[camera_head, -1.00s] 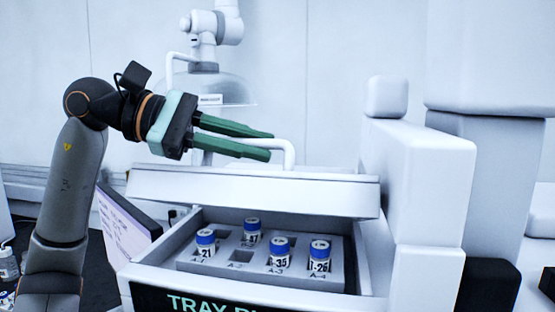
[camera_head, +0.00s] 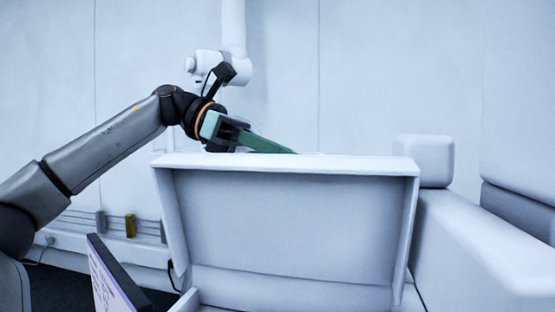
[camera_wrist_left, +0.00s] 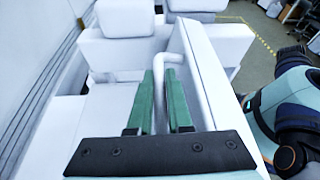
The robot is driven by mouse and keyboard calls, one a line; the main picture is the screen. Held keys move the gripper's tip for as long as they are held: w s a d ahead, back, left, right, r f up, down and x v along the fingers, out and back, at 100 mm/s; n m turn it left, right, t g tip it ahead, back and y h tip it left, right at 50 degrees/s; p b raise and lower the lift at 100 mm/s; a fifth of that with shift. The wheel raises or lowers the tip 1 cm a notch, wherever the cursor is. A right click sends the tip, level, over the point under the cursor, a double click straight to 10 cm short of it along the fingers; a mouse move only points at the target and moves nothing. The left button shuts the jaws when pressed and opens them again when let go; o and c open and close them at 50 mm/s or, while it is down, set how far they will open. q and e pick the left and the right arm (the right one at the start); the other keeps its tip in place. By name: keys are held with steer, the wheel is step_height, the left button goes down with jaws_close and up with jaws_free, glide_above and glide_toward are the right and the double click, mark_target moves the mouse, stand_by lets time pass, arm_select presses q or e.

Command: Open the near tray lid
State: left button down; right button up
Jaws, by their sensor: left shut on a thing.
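The near tray lid (camera_head: 290,225) is a white panel with side flanges. In the head view it stands raised, nearly upright, with its hollow inner side facing me. My left gripper (camera_head: 292,151) is behind the lid's top edge, and its green fingers slope down to the right. In the left wrist view my left gripper (camera_wrist_left: 160,75) is shut on the lid's bent white handle (camera_wrist_left: 172,60), which passes between the fingers. The lid hides the handle in the head view. The tray's inside and its vials are out of view.
A white block-shaped housing (camera_head: 475,245) stands close on the right of the lid. A tilted display panel (camera_head: 112,285) stands at the lower left. A white jointed arm (camera_head: 205,62) hangs behind, near the wall. Free air lies above the lid.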

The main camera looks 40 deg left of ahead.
arm_select(q)
steer(key=w+a+f+n+g+h, duration=0.1)
steer(key=w+a+n, duration=0.1)
steer(key=w, duration=0.3)
steer(key=shift+w+a+f+n, duration=0.15)
steer(key=shift+a+f+n, duration=0.15)
steer(key=shift+a, duration=0.35)
steer(key=shift+f, duration=0.1)
steer(key=c, duration=1.1)
jaws_free()
steer(key=shift+r, duration=0.2)
steer(key=shift+a+r, duration=0.1)
steer(key=shift+v, duration=3.65)
